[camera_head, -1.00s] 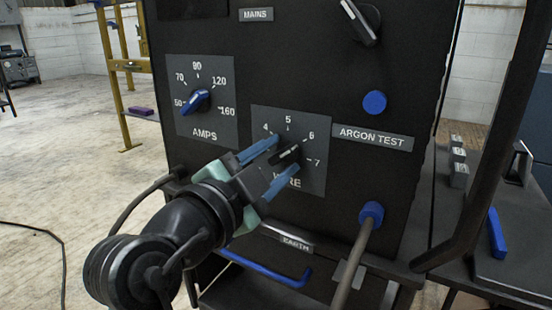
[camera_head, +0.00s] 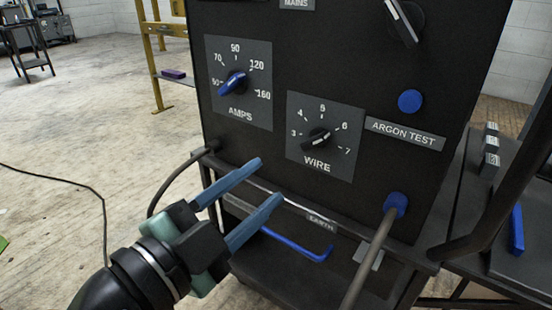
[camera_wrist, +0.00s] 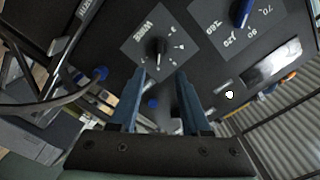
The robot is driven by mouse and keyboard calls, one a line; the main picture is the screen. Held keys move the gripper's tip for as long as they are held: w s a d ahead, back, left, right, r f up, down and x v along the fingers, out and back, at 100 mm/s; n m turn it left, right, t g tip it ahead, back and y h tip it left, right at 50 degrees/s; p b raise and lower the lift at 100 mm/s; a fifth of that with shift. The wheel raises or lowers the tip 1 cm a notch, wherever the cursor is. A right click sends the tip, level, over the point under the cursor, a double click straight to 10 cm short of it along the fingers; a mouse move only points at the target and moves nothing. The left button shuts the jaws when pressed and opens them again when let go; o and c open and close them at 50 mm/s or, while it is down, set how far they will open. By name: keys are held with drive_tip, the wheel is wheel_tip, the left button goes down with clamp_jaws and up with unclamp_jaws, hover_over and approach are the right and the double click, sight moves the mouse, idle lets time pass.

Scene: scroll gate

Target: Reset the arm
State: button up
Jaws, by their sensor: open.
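My gripper (camera_head: 268,183) is open and empty in the head view, its two blue fingers apart, below and left of the wire dial. The black wire knob (camera_head: 316,138) sits on its grey plate with marks 3 to 7, clear of the fingers. In the wrist view the wire knob (camera_wrist: 158,46) lies beyond the fingertips, and my gripper (camera_wrist: 157,75) has nothing between its fingers. The blue amps knob (camera_head: 233,83) is up and left of the wire dial and also shows in the wrist view (camera_wrist: 241,12).
The black welder panel (camera_head: 270,150) stands close in front of the fingers. A blue plug with a cable (camera_head: 396,206) juts out at lower right. A blue hooked rod (camera_head: 297,246) lies below the panel. The floor (camera_head: 90,130) at left is open, crossed by a thin cable.

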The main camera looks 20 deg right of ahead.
drive_tip(key=shift+s+a, duration=0.2)
drive_tip(key=shift+a, duration=0.05)
drive_tip(key=w+a+r+n+t+y+p, duration=0.1)
drive_tip(key=r+n+t+y+p, duration=0.2)
drive_tip(key=r, duration=0.5)
drive_tip(key=w+a+r+n+t+y+p, duration=0.1)
drive_tip(key=w+r+n+t+p, duration=0.15)
drive_tip(key=r+n+p, duration=0.4)
drive_tip(key=w+a+r+n+t+y+p, duration=0.1)
drive_tip(key=r+t+y+p, duration=0.15)
drive_tip(key=r, duration=0.65)
drive_tip(key=s+a+r+n+t+y+p, duration=0.1)
drive_tip(key=s+r+n+t+y+p, duration=0.35)
drive_tip(key=r, duration=0.65)
drive_tip(key=s+a+r+n+t+y+p, duration=0.25)
drive_tip(key=s+r+n+t+p, duration=0.2)
drive_tip(key=r, duration=0.75)
wheel_tip(320, 180, up, 37)
drive_tip(key=p, duration=3.6)
drive_tip(key=shift+d+f+n+g+y, duration=0.15)
drive_tip(key=shift+f+n+g+y, duration=0.05)
drive_tip(key=shift+n+g+y, duration=0.2)
drive_tip(key=shift+s, duration=0.1)
